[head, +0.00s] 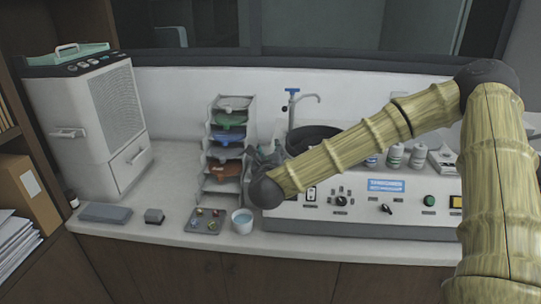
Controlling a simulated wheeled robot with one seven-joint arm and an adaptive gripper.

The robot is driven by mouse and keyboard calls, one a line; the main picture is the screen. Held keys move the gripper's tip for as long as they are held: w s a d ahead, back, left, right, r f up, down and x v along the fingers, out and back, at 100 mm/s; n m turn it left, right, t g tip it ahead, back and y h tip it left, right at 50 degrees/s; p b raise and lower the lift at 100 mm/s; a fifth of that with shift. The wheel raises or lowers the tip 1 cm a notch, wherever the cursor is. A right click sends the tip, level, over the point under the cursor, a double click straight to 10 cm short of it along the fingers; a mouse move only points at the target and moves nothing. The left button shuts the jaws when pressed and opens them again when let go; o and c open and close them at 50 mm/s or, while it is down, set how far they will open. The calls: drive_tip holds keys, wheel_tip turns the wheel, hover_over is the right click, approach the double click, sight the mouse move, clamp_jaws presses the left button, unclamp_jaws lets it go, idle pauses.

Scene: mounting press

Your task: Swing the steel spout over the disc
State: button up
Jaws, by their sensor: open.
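The steel spout (306,98) rises at the back of the bench, with a blue handle at its top and its curved end pointing right. The dark round disc (314,132) sits in the press below it, and its front is hidden by my arm. My gripper (262,155) is in front of the press, left of the disc and below the spout. It looks open, but my wrist hides part of it. I see nothing held in it, and it is apart from the spout.
A rack of coloured trays (228,140) stands just left of my gripper. A cup (242,221) and a small tray (206,221) lie at the front edge. Several bottles (395,156) stand right of the disc, behind my arm. A large white machine (88,125) fills the left.

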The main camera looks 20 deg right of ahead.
drive_tip(key=shift+f, duration=0.1)
drive_tip(key=shift+c, duration=0.2)
drive_tip(key=c, duration=0.3)
drive_tip(key=shift+w+d+f+n, duration=0.1)
drive_tip(key=shift+w+d+n, duration=0.2)
drive_tip(key=shift+n, duration=0.2)
drive_tip(key=c, duration=0.4)
drive_tip(key=w+d+n, duration=0.1)
drive_tip(key=d, duration=0.1)
drive_tip(key=d+n+h+b, duration=0.1)
drive_tip(key=d+n, duration=0.1)
drive_tip(key=w+d+n+b, duration=0.1)
drive_tip(key=d, duration=0.1)
drive_tip(key=shift+w+f+h, duration=0.15)
drive_tip(key=shift+w+h, duration=0.2)
drive_tip(key=shift+h, duration=0.05)
clamp_jaws()
drive_tip(key=w+d+r+n+h+b, duration=0.1)
drive_tip(key=w+d+r+n+h, duration=0.2)
drive_tip(key=d, duration=0.4)
drive_tip(key=w+d+n+y+p, duration=0.1)
drive_tip(key=w+d+p, duration=0.3)
drive_tip(key=w, duration=0.5)
drive_tip(key=shift+w+r+p, duration=0.25)
drive_tip(key=shift+r+p, duration=0.2)
drive_tip(key=shift+p, duration=0.55)
